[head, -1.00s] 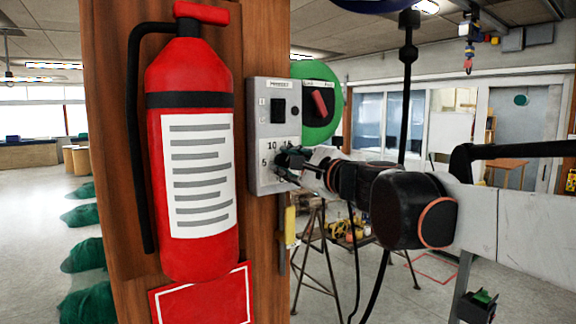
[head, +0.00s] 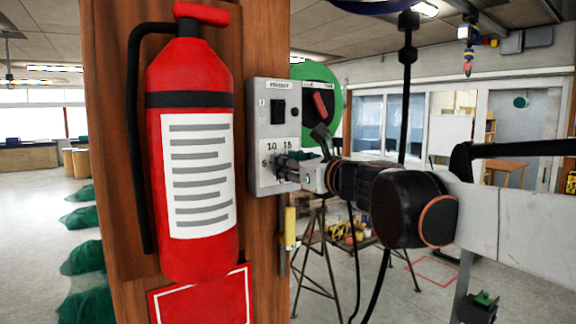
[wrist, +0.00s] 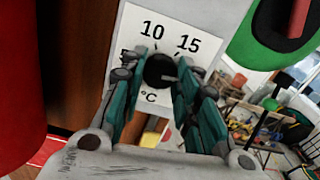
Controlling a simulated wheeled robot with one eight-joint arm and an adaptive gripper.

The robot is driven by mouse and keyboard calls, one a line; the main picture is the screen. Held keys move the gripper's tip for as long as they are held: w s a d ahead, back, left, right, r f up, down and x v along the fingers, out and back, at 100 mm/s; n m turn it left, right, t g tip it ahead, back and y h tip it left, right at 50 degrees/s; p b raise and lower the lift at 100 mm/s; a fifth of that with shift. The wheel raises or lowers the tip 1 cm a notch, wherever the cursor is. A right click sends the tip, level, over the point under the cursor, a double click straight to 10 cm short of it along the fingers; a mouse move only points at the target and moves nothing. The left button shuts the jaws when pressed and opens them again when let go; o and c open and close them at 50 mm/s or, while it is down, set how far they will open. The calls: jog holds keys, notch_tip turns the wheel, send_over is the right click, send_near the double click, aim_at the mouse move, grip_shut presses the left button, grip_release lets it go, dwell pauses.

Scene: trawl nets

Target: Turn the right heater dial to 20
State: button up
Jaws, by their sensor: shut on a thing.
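The heater dial (wrist: 160,71) is a small round black knob on a white scale card (wrist: 137,24) marked 10 and 15, with °C below. A 5 at the left is partly covered, and no 20 is visible. The card is on a grey control box (head: 255,184) fixed to the wooden post. My gripper (wrist: 161,77) is shut on the dial, with a teal-padded finger on each side of it. A faint light mark shows at the dial's right, but its exact setting is unclear. In the head view my gripper (head: 283,164) hides the dial.
A red fire extinguisher (head: 190,110) hangs on the post (head: 262,40) left of the box. A green disc (head: 332,75) with a red lever (head: 320,104) is close behind, at the right. A black cable (head: 406,90) hangs behind my arm.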

jog(key=shift+m, duration=0.5)
jog(key=o, duration=1.1)
jog(key=shift+s+d, duration=0.1)
jog(key=v, duration=1.1)
jog(key=shift+s+d, duration=0.2)
jog(key=shift+s, duration=0.05)
